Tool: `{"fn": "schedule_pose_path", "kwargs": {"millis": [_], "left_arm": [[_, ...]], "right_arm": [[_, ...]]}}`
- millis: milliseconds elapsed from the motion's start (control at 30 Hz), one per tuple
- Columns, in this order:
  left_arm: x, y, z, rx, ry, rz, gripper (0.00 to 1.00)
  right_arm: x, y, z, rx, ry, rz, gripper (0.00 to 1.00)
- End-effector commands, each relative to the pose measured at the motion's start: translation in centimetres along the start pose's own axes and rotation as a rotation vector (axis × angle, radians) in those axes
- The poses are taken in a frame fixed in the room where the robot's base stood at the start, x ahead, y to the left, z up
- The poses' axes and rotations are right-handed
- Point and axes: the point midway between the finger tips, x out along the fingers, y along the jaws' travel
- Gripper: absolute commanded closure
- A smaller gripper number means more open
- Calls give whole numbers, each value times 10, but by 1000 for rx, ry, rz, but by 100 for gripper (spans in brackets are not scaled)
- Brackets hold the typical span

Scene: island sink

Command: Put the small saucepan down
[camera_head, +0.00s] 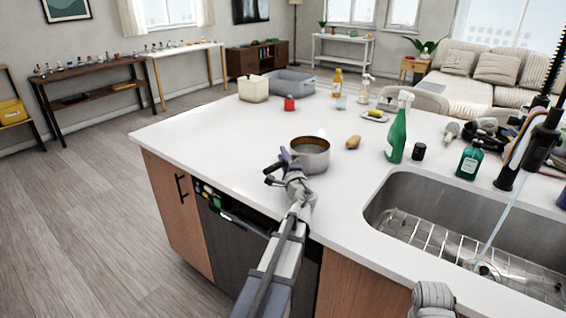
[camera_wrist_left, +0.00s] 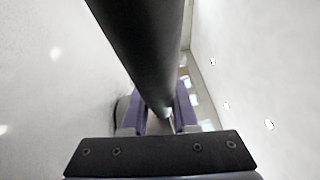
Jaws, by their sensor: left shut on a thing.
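The small saucepan (camera_head: 312,160) is a grey metal pot with a brownish inside. It appears upright at the front part of the white island counter (camera_head: 240,140). I cannot tell whether its base touches the counter. My left gripper (camera_head: 283,162) is beside it on the left, shut on its dark handle. In the left wrist view the dark handle (camera_wrist_left: 150,50) runs between the purple fingers of my left gripper (camera_wrist_left: 160,118). The pot's bowl does not show clearly there. The fingers of my right gripper are not visible.
A potato-like brown item (camera_head: 353,142) lies right of the saucepan, then a green spray bottle (camera_head: 397,130) and a dark jar (camera_head: 418,152). The sink (camera_head: 400,205) is at the right. A red item (camera_head: 289,103) stands behind. The counter left of the pan is clear.

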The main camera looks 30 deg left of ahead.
Motion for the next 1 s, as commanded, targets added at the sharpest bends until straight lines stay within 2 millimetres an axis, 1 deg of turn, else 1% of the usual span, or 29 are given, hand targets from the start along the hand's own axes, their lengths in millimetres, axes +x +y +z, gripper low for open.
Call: {"fn": "schedule_pose_path", "kwargs": {"millis": [200,333,367,600,833,933,1000], "left_arm": [[0,-1,0,-1,-1,0,100],[0,3,0,-1,-1,0,100],[0,2,0,0,0,0,70],[0,1,0,0,0,0,44],[0,1,0,0,0,0,43],[0,-4,1,0,0,0,43],[-10,-1,1,0,1,0,43]], "right_arm": [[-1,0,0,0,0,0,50],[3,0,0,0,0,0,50],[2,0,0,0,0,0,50],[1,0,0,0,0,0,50],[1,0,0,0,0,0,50],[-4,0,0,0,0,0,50],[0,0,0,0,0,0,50]]}}
